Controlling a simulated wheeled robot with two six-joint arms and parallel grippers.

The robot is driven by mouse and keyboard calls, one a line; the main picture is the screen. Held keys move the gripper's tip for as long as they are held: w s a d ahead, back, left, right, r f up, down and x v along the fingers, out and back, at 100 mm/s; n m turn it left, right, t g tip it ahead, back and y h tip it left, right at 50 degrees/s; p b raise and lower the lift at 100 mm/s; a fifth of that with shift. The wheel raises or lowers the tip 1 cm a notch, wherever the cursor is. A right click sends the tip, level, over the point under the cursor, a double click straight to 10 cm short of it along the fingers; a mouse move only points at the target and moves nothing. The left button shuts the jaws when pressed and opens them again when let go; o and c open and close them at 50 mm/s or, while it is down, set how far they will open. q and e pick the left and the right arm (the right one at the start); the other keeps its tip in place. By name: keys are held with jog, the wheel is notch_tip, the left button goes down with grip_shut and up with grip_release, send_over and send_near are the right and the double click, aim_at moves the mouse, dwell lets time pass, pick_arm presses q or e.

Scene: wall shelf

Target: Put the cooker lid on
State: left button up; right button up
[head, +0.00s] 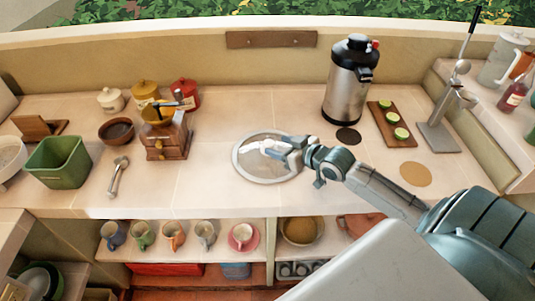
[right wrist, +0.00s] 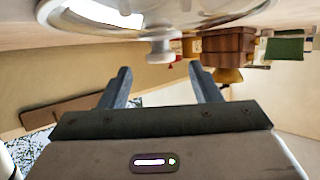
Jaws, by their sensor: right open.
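The round glass lid (head: 248,168) with a pale metal rim lies flat at the middle of the counter, partly covered by my right gripper (head: 285,150). In the right wrist view, which looks upside down, the lid (right wrist: 100,12) spans the top and its pale knob (right wrist: 160,48) stands out from it. My right gripper (right wrist: 161,86) is open, its fingertips pointing toward the knob but apart from it in that picture. I cannot make out a cooker body for certain. My left gripper is not in view.
A wooden grinder (head: 168,138) stands left of the lid. A steel dispenser (head: 350,85), a board with green slices (head: 392,122) and a lever press (head: 440,125) stand to the right. Mugs (head: 205,233) and a bowl (head: 301,231) sit on the shelf below. The counter behind the lid is clear.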

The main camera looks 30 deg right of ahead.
aim_at(270, 143)
jog(key=shift+w+a, duration=0.2)
jog(key=shift+w, duration=0.3)
jog(key=p+x, duration=0.1)
jog(key=x, duration=0.3)
jog(key=shift+f, duration=0.2)
jog(key=shift+s, duration=0.1)
jog(key=shift+c, duration=0.9)
grip_shut()
